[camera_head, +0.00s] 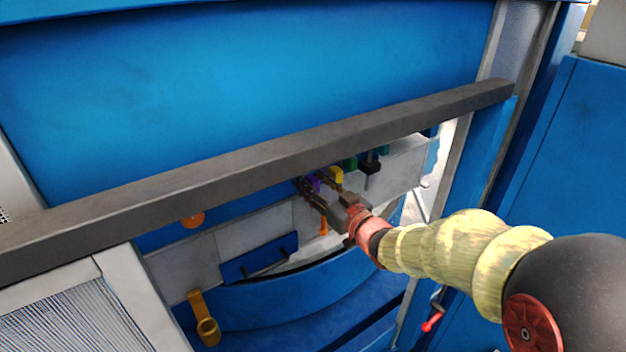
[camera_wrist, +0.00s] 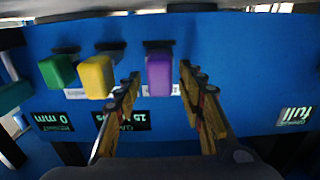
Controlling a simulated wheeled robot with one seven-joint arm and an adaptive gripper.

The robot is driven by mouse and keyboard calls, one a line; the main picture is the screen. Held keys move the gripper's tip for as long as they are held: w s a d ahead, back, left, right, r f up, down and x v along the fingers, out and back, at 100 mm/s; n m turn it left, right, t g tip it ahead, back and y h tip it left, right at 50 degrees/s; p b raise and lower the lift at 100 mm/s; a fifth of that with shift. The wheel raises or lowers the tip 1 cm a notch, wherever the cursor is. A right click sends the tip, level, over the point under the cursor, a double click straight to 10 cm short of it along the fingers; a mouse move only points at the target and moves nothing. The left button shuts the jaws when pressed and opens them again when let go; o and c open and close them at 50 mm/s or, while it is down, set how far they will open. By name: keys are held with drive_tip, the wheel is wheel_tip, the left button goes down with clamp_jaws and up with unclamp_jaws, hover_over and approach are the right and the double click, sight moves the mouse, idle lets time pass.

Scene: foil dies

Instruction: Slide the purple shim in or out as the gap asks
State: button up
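The purple shim (camera_wrist: 159,73) shows as a purple block on the blue panel in the wrist view, standing out from a dark slot. My gripper (camera_wrist: 160,80) is open, with one finger on each side of the purple block and a visible space to each finger. In the head view the purple shim (camera_head: 314,182) is small and partly hidden by my gripper (camera_head: 318,186). A yellow block (camera_wrist: 96,77) and a green block (camera_wrist: 57,71) sit left of it in the wrist view. Displays read upside down, one "0 mm" (camera_wrist: 53,121); another is partly covered by a finger.
A long dark grey bar (camera_head: 260,155) crosses in front of the blue machine, just above my gripper. A black block (camera_head: 370,163) stands right of the yellow one in the head view. A label reading "full" (camera_wrist: 296,115) is at right in the wrist view.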

drive_tip(key=shift+w+a, duration=0.25)
drive_tip(key=shift+c, duration=0.3)
clamp_jaws()
idle(0.5)
